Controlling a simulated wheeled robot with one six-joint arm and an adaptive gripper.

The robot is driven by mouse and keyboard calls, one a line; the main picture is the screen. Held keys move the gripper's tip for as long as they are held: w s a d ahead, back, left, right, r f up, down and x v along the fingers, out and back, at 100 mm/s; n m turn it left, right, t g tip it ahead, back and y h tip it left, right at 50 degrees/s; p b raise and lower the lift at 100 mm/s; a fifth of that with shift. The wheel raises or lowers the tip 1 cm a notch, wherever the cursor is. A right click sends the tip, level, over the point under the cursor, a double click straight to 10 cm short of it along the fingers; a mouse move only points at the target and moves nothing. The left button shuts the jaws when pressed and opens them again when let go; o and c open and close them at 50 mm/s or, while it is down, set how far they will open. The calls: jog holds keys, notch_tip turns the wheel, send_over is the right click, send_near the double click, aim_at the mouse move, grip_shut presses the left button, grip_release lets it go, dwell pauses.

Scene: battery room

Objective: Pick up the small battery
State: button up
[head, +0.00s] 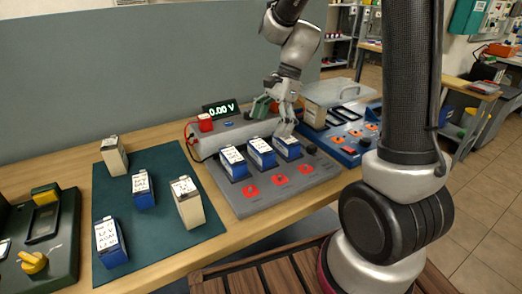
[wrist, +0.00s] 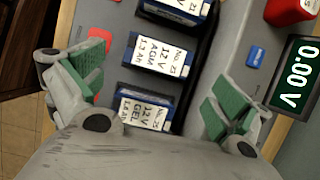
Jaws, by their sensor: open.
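Three blue batteries with white labels stand in a row on the grey test station: left (head: 233,163), middle (head: 261,152) and right (head: 287,147). The mat holds two blue batteries (head: 143,190) (head: 110,243) and two beige ones (head: 187,202) (head: 113,156). I cannot tell which one is meant as the small battery. My gripper (head: 281,112) is open and empty, above the right end of the row. In the wrist view, its green-padded fingers (wrist: 155,85) are spread wide, with a "12V GEL" battery (wrist: 143,110) and a "12V AGM" battery (wrist: 157,60) below and between them.
A display (head: 221,108) reading 0.00 V stands behind the test station (head: 240,205). The dark green mat (head: 155,225) lies to its left. A blue station (head: 350,150) with a clear-lidded box (head: 335,92) is at right. A grey panel (head: 120,70) closes the back.

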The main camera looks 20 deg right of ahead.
aim_at(262, 145)
jog(key=x, duration=0.8)
jog(key=shift+s+d, duration=0.1)
jog(key=shift+r, duration=0.1)
jog(key=c, duration=1.3)
